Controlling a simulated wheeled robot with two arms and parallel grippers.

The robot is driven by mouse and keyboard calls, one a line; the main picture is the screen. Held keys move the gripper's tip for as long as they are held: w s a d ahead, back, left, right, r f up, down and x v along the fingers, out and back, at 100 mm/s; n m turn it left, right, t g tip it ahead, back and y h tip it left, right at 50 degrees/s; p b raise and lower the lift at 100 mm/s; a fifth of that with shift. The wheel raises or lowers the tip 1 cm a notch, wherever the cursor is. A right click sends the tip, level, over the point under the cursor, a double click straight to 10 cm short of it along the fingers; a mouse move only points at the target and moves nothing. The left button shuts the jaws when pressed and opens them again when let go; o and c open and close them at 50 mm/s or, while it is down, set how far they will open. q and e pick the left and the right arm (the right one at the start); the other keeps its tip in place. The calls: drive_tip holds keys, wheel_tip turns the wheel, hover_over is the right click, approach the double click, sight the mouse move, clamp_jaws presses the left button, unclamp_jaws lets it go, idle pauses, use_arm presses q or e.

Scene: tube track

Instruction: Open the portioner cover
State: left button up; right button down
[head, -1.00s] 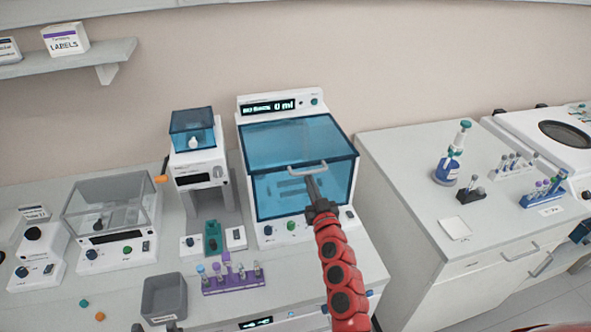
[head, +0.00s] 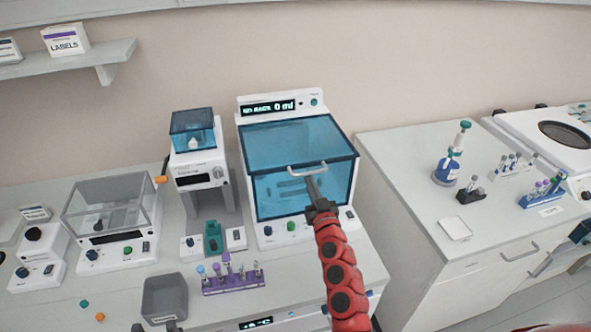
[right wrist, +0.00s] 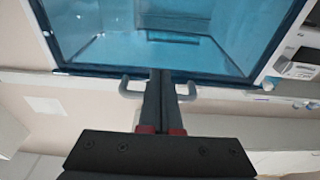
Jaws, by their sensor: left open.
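The portioner (head: 338,222) is a white machine in the middle of the head view, its display reading 0 ml. Its blue see-through cover (head: 290,145) is down over the top and front. A pale handle (head: 292,172) sits on the cover's front edge; it also shows in the right wrist view (right wrist: 128,90). My right gripper (head: 313,187) is at the middle of the handle. In the right wrist view its fingers (right wrist: 160,88) are together and cross the handle bar; the contact itself is hidden. My left gripper (head: 155,327) barely shows at the bottom edge, open, below a grey bin.
The grey bin (head: 166,298) and a purple tube rack (head: 234,284) stand in front of the portioner, left of it. A smaller machine with a blue top (head: 193,130) stands close on its left. The right counter (head: 405,170) is separated by a gap.

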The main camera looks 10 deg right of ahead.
wheel_tip(320, 180, up, 7)
drive_tip(key=p, duration=0.5)
idle(0.4)
drive_tip(key=w+r+p, duration=0.3)
drive_tip(key=r+p, duration=0.1)
drive_tip(key=r, duration=0.3)
drive_tip(key=shift+p, duration=0.3)
drive_tip(key=shift+w, duration=0.1)
idle(0.3)
